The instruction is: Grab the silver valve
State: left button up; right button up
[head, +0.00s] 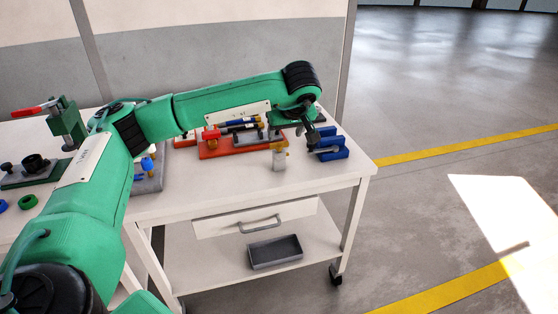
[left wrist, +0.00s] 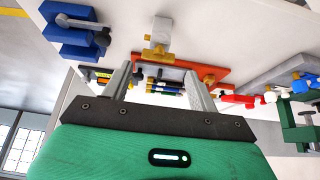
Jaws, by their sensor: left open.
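The silver valve (head: 279,161), a small pale grey block with a brass-coloured fitting, stands on the white workbench near its front right. It also shows in the left wrist view (left wrist: 162,28), beyond the fingertips and between their lines, apart from them. My left gripper (head: 311,132) is above the bench, right of the valve and close to the blue holder. In the left wrist view its two grey fingers (left wrist: 158,78) are spread apart with nothing held between them. My right gripper is not in view.
A blue holder (head: 328,147) stands right of the valve. An orange-red tray (head: 215,151) with tools lies behind the valve to the left. A green clamp (head: 66,124) with a red handle is at far left. Bare bench top lies in front of the valve.

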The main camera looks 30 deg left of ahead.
aim_at(280, 149)
pick_arm(q)
jog(key=b+x, duration=0.1)
jog(key=x, duration=1.2)
jog(key=shift+f, duration=0.1)
jog(key=c, duration=0.8)
jog(key=shift+o, duration=0.2)
